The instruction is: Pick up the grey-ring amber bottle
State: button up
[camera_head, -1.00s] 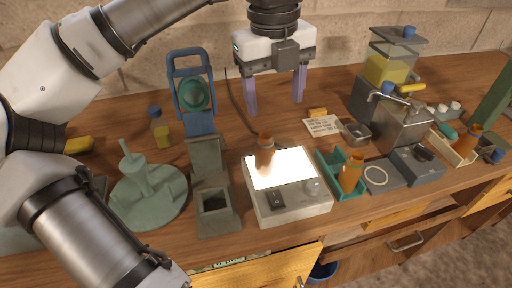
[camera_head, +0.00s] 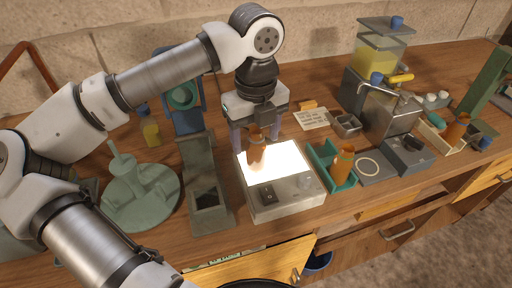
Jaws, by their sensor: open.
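Three amber bottles show: one (camera_head: 256,153) upright on the lit panel of a white box, one (camera_head: 343,163) in a green tray, and one (camera_head: 457,128) in a light wooden tray at the right. The picture is too small to tell which bottle has a grey ring. My gripper (camera_head: 255,138) points down with its two pale fingers apart. In the picture its fingers lie on either side of the top of the bottle on the lit panel. That bottle's top shows in front of the gripper body, and I see no contact.
The white light box (camera_head: 287,200) has a switch and a knob. A dark box-like stand (camera_head: 207,205) and a green round-based stand (camera_head: 140,190) are to its left. The green tray (camera_head: 322,161) is close on its right. A metal dispenser (camera_head: 392,115) stands farther right.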

aim_at(257, 145)
jog(key=shift+w+d+f, duration=0.1)
jog(key=shift+f, duration=1.4)
jog(key=shift+c, duration=0.5)
jog(key=c, duration=1.1)
jog(key=shift+r, duration=0.15)
notch_tip(257, 145, up, 20)
jog(key=shift+f+b, duration=0.15)
jog(key=shift+b, duration=0.85)
jog(key=shift+d, duration=0.1)
